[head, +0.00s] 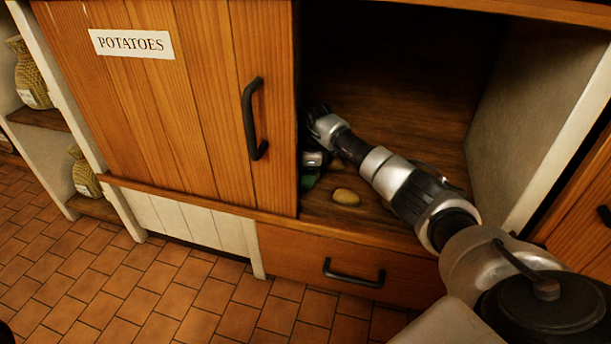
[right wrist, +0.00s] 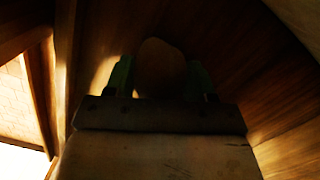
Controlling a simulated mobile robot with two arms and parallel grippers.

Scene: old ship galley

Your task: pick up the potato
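A small tan potato (head: 346,197) lies on the floor of the open cabinet, near its front edge. My right gripper (head: 311,177) reaches into the cabinet to the left of that potato, partly hidden by the door edge. In the right wrist view its two green-tipped fingers (right wrist: 160,78) stand apart. A dark, rounded brown shape (right wrist: 162,62) shows between and beyond them. It looks like a potato, but the view is too dark to tell whether it is the same one. A lit gap shows beside the left finger. My left gripper is out of view.
A wooden door labelled POTATOES (head: 190,110) with a black handle covers the cabinet's left part, close to my right gripper. A drawer (head: 300,265) sits below. The cabinet's pale right side wall (head: 535,120) bounds the opening. Woven sacks (head: 85,178) stand on shelves at left.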

